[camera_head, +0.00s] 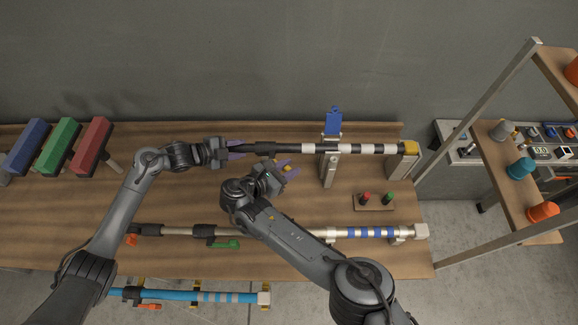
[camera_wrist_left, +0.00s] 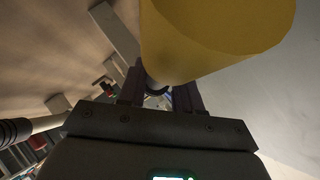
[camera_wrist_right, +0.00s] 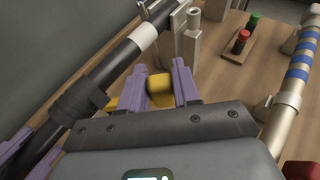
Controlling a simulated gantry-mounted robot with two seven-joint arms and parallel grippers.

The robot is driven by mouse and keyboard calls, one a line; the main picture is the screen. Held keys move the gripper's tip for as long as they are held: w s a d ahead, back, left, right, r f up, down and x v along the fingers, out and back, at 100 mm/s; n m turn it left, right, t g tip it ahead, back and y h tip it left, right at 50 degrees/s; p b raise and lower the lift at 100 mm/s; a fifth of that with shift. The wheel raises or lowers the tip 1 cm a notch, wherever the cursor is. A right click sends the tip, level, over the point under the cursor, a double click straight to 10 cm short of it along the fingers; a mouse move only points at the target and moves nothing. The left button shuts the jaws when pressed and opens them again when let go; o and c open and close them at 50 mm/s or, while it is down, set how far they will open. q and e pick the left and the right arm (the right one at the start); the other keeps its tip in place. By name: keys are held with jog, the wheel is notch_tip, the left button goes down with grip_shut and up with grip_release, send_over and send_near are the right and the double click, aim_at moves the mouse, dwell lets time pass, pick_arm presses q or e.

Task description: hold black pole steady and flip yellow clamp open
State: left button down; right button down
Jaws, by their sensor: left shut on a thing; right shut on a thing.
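The black pole (camera_head: 290,148) with white bands lies level along the back of the table; it also shows in the right wrist view (camera_wrist_right: 110,65). My left gripper (camera_head: 236,150) is shut on its left part. In the left wrist view a large yellow cylinder end (camera_wrist_left: 215,35) hides much of the left fingers (camera_wrist_left: 160,92). The yellow clamp (camera_head: 288,168) sits beside the pole's black collar (camera_wrist_right: 78,100). My right gripper (camera_head: 284,171) is shut on the clamp's yellow lever (camera_wrist_right: 160,88), between its purple fingers. The lever's base is partly hidden by the fingers.
A metal stand (camera_head: 331,165) with a raised blue latch (camera_head: 333,120) supports the pole. A block with red and green knobs (camera_head: 374,202) stands near. A tan pole (camera_head: 285,232) with a green clamp (camera_head: 228,244) lies in front. A shelf rises at right.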

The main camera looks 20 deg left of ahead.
jog(key=shift+r, duration=0.1)
jog(key=c, duration=0.9)
grip_release()
jog(key=shift+v, duration=3.7)
